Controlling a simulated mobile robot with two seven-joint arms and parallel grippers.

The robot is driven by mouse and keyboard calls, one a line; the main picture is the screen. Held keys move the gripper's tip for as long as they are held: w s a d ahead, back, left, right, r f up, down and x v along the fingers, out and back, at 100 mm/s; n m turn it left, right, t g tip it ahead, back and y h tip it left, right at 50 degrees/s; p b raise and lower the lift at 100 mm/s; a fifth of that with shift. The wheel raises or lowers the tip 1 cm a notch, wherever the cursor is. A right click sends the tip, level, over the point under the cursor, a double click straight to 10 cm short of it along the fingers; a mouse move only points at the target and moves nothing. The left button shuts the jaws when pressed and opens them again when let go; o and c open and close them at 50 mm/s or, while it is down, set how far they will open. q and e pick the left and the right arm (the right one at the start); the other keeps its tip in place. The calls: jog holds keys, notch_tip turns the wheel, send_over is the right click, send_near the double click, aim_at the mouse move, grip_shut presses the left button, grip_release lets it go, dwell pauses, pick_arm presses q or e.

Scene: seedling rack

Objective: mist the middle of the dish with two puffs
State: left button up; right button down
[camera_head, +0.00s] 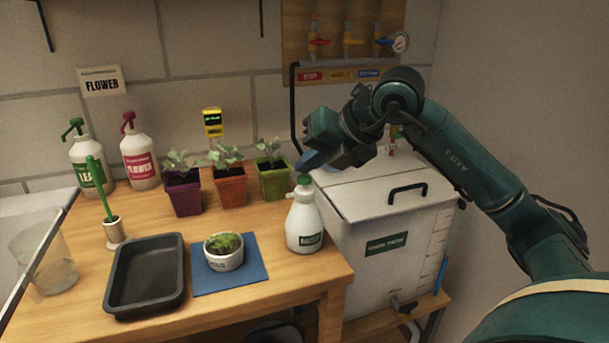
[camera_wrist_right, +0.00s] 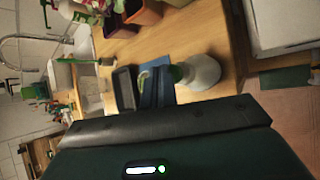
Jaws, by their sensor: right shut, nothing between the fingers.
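The dish (camera_head: 224,264) is a small white round bowl with green growth in it, standing on a blue mat (camera_head: 258,272). To its right, a white bottle (camera_head: 301,224) with a green top and a green label stands upright near the table's right edge. In the right wrist view the shut fingers (camera_wrist_right: 156,84) overlap the mat area beside the bottle (camera_wrist_right: 205,72). My left gripper is not in view.
A black tray (camera_head: 146,310) lies left of the mat. Behind stand purple, orange and green pots (camera_head: 230,190) with seedlings and two pump bottles (camera_head: 139,163). A white lidded tank (camera_head: 378,235) is right of the table. A clear cup (camera_head: 55,270) is far left.

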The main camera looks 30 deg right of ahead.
aim_at(309, 179)
jog(key=shift+f, duration=0.1)
dwell(0.4)
jog(key=shift+f+b, duration=0.4)
jog(key=shift+b, duration=0.05)
jog(key=shift+r, duration=0.15)
jog(key=shift+r+p, duration=0.3)
jog(key=shift+p, duration=0.1)
notch_tip(309, 179, up, 6)
jog(key=p, duration=0.5)
jog(key=shift+r, duration=0.1)
